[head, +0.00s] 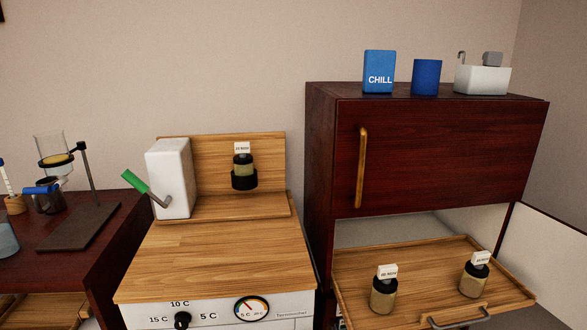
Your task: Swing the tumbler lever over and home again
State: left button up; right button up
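The tumbler lever has a green grip (135,182) on a short grey arm. It sticks out from the lower front of a white upright box (169,178) and leans up and to the left. The box stands on a wooden ledge at the left of the wooden worktop. A dark-capped jar with a white label (243,170) sits in a black ring on the wooden backboard (268,155), right of the box. Neither of my grippers is in view, and nothing touches the lever.
A dark red cabinet (440,150) stands to the right, with a wooden tray (430,268) below holding two labelled jars. A glass funnel stand (85,220) is on the dark table at left. The wooden worktop (215,260) is clear in front of the box.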

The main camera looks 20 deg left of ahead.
aim_at(127, 175)
jog(key=u, duration=1.65)
jog(key=i+j+z, duration=0.2)
jog(key=j, duration=0.35)
jog(key=k, duration=0.1)
